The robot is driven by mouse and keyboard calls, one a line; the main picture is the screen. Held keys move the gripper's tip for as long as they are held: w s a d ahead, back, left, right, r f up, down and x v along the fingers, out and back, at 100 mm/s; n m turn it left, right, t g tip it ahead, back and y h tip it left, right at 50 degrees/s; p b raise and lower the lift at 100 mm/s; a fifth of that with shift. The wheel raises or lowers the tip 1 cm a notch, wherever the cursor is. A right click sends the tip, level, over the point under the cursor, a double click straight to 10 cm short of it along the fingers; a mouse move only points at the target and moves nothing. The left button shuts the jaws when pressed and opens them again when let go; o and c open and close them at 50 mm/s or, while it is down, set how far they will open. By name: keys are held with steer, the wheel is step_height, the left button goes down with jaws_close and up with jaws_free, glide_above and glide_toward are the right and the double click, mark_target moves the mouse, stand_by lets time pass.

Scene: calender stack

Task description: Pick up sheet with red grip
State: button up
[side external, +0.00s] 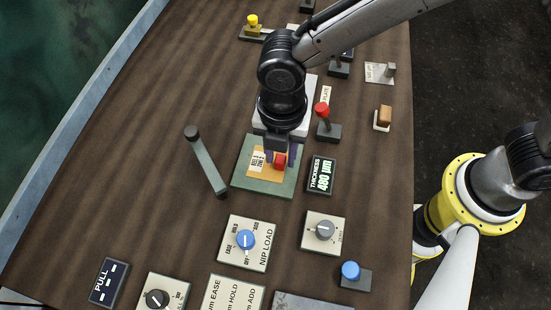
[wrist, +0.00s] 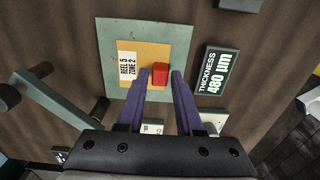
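The sheet (side external: 258,172) is orange-yellow with a white label and lies on a green plate (side external: 247,186). Its small red grip (side external: 280,160) is a block at the sheet's right edge. In the wrist view the sheet (wrist: 152,49) shows the label "REEL 5 ZONE 2", and the red grip (wrist: 160,70) shows between my fingertips. My gripper (side external: 281,160) points down over the plate. In the wrist view its purple fingers (wrist: 160,75) stand apart, one on each side of the grip, with gaps visible. I cannot tell how far the fingertips are above the sheet.
A thickness display (side external: 320,174) reading 480 µm stands right of the plate. A red-topped lever (side external: 322,112) stands behind it. A grey-green handle bar (side external: 207,161) is at left. The nip load dial (side external: 246,241) is in front.

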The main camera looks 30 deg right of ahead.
jaws_close()
